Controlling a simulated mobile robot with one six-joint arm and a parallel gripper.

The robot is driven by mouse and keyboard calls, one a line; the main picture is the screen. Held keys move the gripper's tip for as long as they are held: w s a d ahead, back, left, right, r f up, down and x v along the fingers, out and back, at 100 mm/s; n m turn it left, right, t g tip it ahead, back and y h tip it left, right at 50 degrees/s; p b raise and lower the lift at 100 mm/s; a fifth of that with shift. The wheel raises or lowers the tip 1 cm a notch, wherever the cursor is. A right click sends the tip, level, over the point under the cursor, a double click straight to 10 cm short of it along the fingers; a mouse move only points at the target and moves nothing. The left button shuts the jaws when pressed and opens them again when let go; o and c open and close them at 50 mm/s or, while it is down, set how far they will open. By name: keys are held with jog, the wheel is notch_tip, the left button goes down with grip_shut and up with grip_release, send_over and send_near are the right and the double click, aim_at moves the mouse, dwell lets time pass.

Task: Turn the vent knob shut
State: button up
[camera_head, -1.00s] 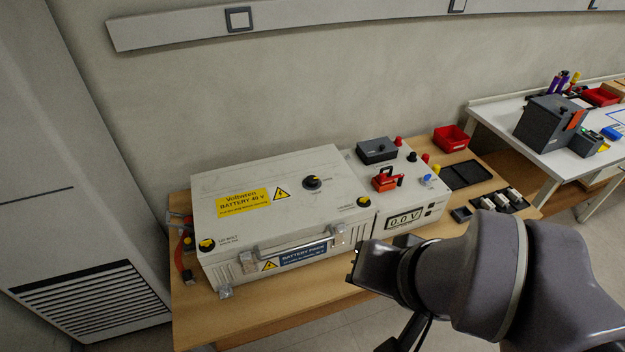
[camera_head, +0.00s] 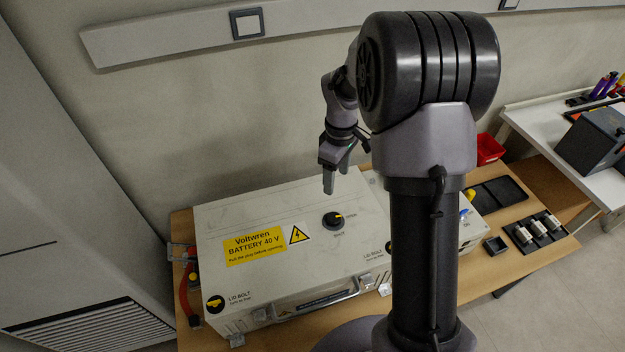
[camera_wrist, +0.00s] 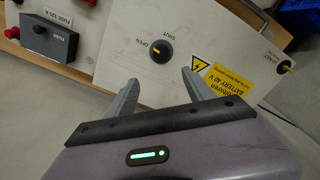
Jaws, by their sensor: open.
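The vent knob (camera_head: 333,220) is a round black knob with a yellow pointer on the lid of the pale battery case (camera_head: 270,275). In the wrist view the knob (camera_wrist: 159,50) lies beyond the fingertips, with OPEN and SHUT printed beside it. Its yellow pointer is turned toward the OPEN mark. My gripper (camera_head: 328,180) hangs above the lid, close over the knob's far side and apart from it. In the wrist view my gripper (camera_wrist: 160,80) has its two fingers spread, with nothing between them.
Yellow lid bolts (camera_head: 215,303) sit at the case corners, and a handle (camera_head: 335,297) is on its front. The fuse box (camera_wrist: 48,42) stands on the neighbouring unit. My arm hides much of that unit in the head view. The lid around the knob is clear.

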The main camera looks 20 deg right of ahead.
aim_at(334, 217)
jog(key=f+b, duration=0.1)
jog(key=f, duration=0.4)
jog(key=f+b, duration=0.2)
jog(key=f, duration=0.4)
jog(key=f+b, duration=0.2)
jog(key=f, duration=0.3)
jog(key=shift+s+f, duration=0.2)
jog(key=shift+s, duration=0.2)
grip_shut()
